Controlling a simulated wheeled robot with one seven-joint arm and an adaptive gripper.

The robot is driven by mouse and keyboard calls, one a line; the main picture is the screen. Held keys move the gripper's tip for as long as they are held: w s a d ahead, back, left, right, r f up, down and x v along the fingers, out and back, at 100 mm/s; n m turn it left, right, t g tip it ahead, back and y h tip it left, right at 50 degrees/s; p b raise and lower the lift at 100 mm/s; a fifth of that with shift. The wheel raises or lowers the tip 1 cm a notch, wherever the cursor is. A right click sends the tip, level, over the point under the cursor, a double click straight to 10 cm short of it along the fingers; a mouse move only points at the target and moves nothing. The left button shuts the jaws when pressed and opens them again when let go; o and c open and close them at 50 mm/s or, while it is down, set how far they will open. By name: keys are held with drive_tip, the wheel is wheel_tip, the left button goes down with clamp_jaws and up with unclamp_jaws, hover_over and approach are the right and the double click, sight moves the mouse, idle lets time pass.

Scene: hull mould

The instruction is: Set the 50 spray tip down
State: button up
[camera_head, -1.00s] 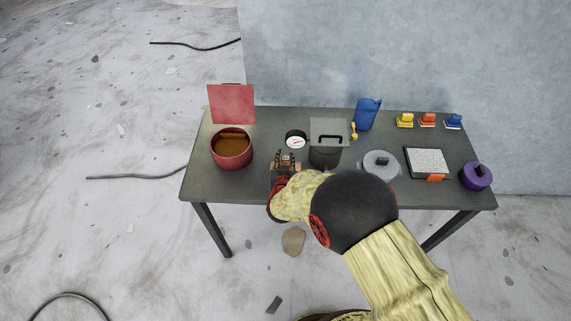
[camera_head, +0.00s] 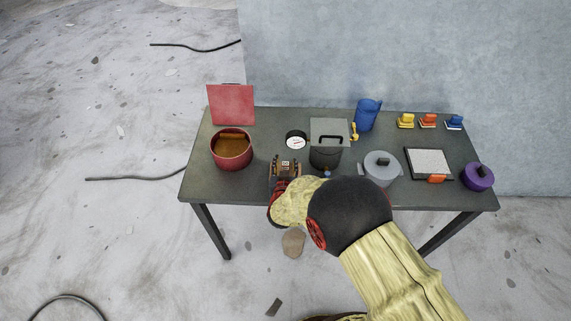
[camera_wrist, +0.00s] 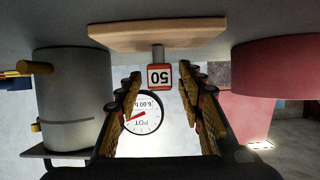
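The 50 spray tip (camera_wrist: 160,77) is a small block with an orange-red border and a white "50" label. In the wrist view its grey stem meets a pale wooden block (camera_wrist: 158,33). My gripper (camera_wrist: 160,78) is open, with one finger on each side of the tip and a visible gap to both. In the head view my gripper (camera_head: 285,166) is at the front of the table, between the red pot and the grey pot. The tip is very small there.
The grey table (camera_head: 230,185) holds a red pot (camera_head: 232,153) at left, a round dial (camera_head: 296,141) behind my gripper, and a dark grey pot (camera_head: 325,155) close on the right. A lidded pan (camera_head: 381,170), a framed speckled panel (camera_head: 430,162) and a purple pot (camera_head: 478,178) stand further right.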

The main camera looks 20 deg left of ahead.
drive_tip(key=shift+r, duration=0.25)
drive_tip(key=p+v, duration=0.2)
drive_tip(key=v, duration=1)
drive_tip(key=shift+f+p, duration=0.15)
drive_tip(key=shift+p, duration=0.25)
